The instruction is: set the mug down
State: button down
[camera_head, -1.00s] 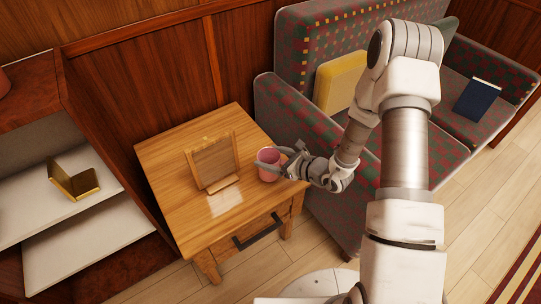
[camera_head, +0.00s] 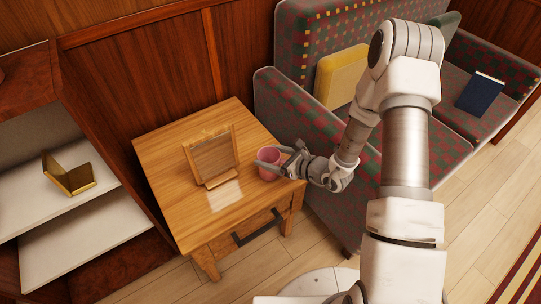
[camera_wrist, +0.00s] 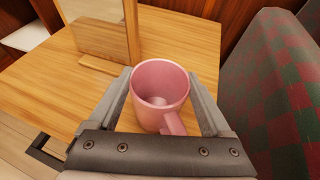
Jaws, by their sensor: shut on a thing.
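A pink mug (camera_head: 269,164) is at the right part of the small wooden table (camera_head: 166,170), upright. In the wrist view the mug (camera_wrist: 160,88) stands between the two fingers, its handle pointing toward my wrist and its inside empty. My gripper (camera_head: 279,159) is shut on the mug and reaches it from the right. The mug's base is partly hidden, and I cannot tell whether it touches the tabletop.
A wooden frame on a stand (camera_head: 212,158) stands left of the mug on the table. The patterned seat (camera_head: 300,115) is close on the right. Shelves with a gold bookend-like object (camera_head: 68,177) are at the left. The table's front left is clear.

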grip_release()
jog(key=p+v, duration=0.4)
jog(key=v, duration=1.3)
jog(key=shift+r+p, duration=0.15)
jog(key=shift+p, duration=0.15)
jog(key=shift+s, duration=0.1)
grip_shut()
dwell(0.7)
